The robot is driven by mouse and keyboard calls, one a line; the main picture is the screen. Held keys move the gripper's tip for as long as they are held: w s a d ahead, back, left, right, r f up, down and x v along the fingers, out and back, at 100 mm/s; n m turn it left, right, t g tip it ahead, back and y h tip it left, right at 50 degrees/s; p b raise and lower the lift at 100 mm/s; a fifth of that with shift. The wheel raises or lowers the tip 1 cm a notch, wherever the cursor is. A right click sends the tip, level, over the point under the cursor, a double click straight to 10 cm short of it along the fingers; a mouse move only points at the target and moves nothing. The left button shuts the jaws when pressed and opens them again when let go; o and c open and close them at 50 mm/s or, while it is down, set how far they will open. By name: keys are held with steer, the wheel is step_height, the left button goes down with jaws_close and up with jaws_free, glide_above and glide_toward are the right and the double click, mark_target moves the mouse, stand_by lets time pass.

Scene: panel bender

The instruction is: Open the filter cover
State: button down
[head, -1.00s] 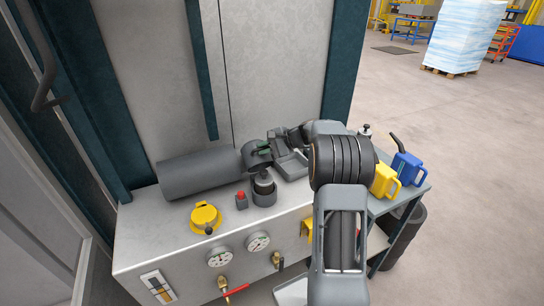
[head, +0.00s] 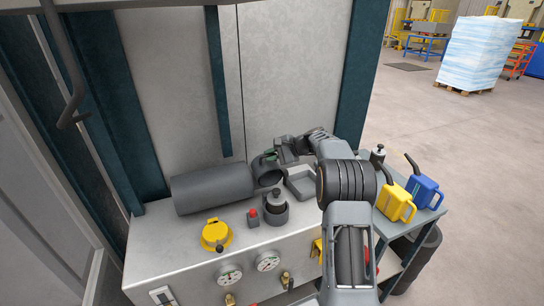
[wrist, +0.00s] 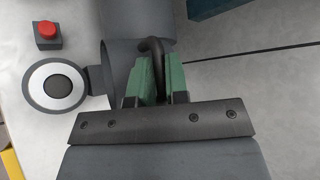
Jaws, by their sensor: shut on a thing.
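The filter is a dark grey cylinder (head: 213,187) lying on the bench against the cabinet wall. Its round cover (head: 267,173) is at the cylinder's right end; it also shows in the wrist view (wrist: 118,65). A dark curved handle (wrist: 152,46) rises from the cover side. My gripper (wrist: 155,75), with green fingers, is shut on this handle; the fingers hide its lower part. In the head view my gripper (head: 270,155) is small and partly hidden by the arm. How far the cover stands open I cannot tell.
On the bench are a round cup with a dark knob (head: 275,206), a red button (head: 253,216) and a yellow cap (head: 216,236). Gauges and valves line the bench front. Yellow (head: 395,203) and blue (head: 425,188) cans stand on the right shelf. Open floor lies beyond.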

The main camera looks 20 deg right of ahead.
steer(key=shift+f, duration=0.15)
steer(key=c, duration=1.4)
jaws_free()
steer(key=shift+d, duration=0.1)
steer(key=shift+c, duration=0.2)
steer(key=b+v, duration=0.2)
steer(key=v, duration=1.1)
steer(key=shift+s+d+r+b, duration=0.15)
steer(key=shift+d+r+b, duration=0.05)
steer(key=shift+r+b, duration=0.2)
